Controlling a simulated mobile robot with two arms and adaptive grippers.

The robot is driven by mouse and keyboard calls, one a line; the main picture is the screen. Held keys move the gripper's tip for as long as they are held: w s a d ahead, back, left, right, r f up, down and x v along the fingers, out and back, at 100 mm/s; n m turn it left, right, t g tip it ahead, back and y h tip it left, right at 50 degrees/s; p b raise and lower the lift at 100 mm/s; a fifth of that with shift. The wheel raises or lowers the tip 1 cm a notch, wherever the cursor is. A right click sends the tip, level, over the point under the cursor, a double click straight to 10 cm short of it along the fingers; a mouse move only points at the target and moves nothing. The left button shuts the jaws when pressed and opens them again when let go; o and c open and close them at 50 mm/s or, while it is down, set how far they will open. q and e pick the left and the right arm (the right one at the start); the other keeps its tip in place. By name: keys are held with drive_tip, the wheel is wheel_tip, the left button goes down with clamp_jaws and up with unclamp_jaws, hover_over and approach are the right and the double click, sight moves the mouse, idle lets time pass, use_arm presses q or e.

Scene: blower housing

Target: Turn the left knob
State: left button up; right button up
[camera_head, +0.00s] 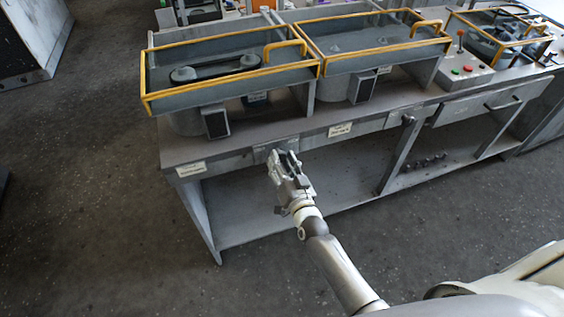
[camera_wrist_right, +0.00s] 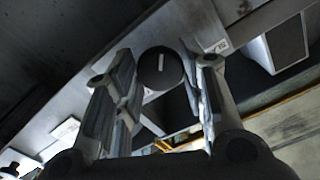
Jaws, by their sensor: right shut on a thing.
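The left knob (camera_wrist_right: 160,66) is round and dark with a white pointer line, and it shows between the fingers in the right wrist view. My right gripper (camera_head: 287,158) is at the front edge of the bench in the head view, in front of a light panel. It also shows in the right wrist view (camera_wrist_right: 163,80), shut on the left knob with one finger on each side. The gripper hides the left knob in the head view. Another knob (camera_head: 408,119) sits further right on the bench front. My left gripper is in neither view.
The bench (camera_head: 240,138) carries two yellow-rimmed housings (camera_head: 215,97) (camera_head: 385,52) on top. A control box (camera_head: 463,68) with a red and a green button stands at the right. An open shelf (camera_head: 330,195) lies below. The floor in front is clear.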

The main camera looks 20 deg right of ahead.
drive_tip(key=o, duration=1)
drive_tip(key=s, duration=1.2)
drive_tip(key=shift+d, duration=0.2)
